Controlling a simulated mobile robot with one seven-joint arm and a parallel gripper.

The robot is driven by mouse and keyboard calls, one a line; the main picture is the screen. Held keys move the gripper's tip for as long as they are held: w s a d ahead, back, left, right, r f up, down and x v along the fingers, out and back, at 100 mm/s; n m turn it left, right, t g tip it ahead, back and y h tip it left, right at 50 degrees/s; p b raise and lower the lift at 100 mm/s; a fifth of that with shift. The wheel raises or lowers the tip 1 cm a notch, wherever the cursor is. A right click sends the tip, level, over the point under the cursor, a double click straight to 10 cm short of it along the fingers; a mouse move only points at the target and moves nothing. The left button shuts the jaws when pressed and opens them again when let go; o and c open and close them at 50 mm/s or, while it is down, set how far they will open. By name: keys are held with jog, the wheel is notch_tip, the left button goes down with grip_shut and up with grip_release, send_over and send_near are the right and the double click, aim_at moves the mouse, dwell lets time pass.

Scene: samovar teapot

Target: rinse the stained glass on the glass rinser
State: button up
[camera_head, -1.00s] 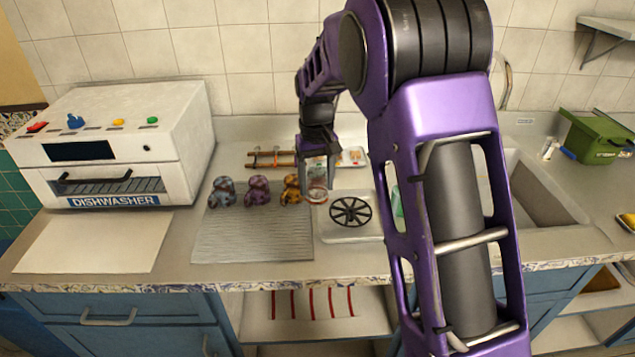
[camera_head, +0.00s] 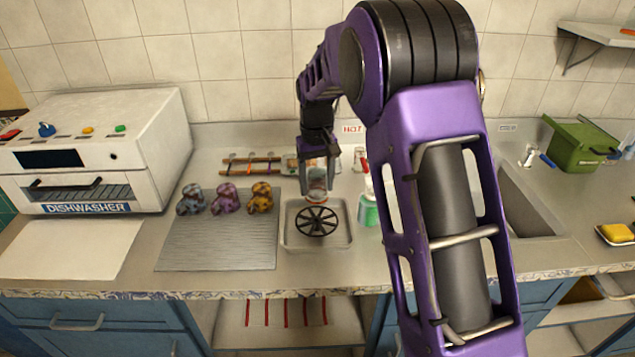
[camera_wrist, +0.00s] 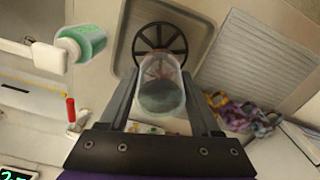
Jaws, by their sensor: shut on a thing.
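The glass (camera_wrist: 161,88) is clear with a dark, greyish-green patch. In the wrist view it sits between the two fingers of my gripper (camera_wrist: 160,95), which is shut on it. In the head view the glass (camera_head: 317,181) hangs below my gripper (camera_head: 318,172), just behind the black spoked disc. The glass rinser is this disc (camera_head: 316,221) in a shallow square metal tray (camera_head: 290,240). In the wrist view the disc (camera_wrist: 148,42) shows beyond the glass, partly seen through it. I cannot tell whether the glass touches the rinser.
A green bottle (camera_head: 368,210) stands right of the tray. A dishwasher (camera_head: 90,150) is at far left; a sink (camera_head: 520,210) is behind my arm.

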jog(key=b, duration=0.3)
send_over(317, 217)
jog(key=shift+f, duration=3.05)
jog(key=shift+s+f+b, duration=0.15)
jog(key=shift+f+b, duration=0.5)
jog(key=shift+f, duration=0.4)
dwell(1.1)
jog(key=shift+r+p, duration=0.3)
jog(key=shift+r, duration=0.1)
dwell(0.9)
jog(key=o, duration=0.8)
jog(key=c, duration=0.7)
jog(key=shift+r+p, duration=1.15)
jog(key=shift+r, duration=0.35)
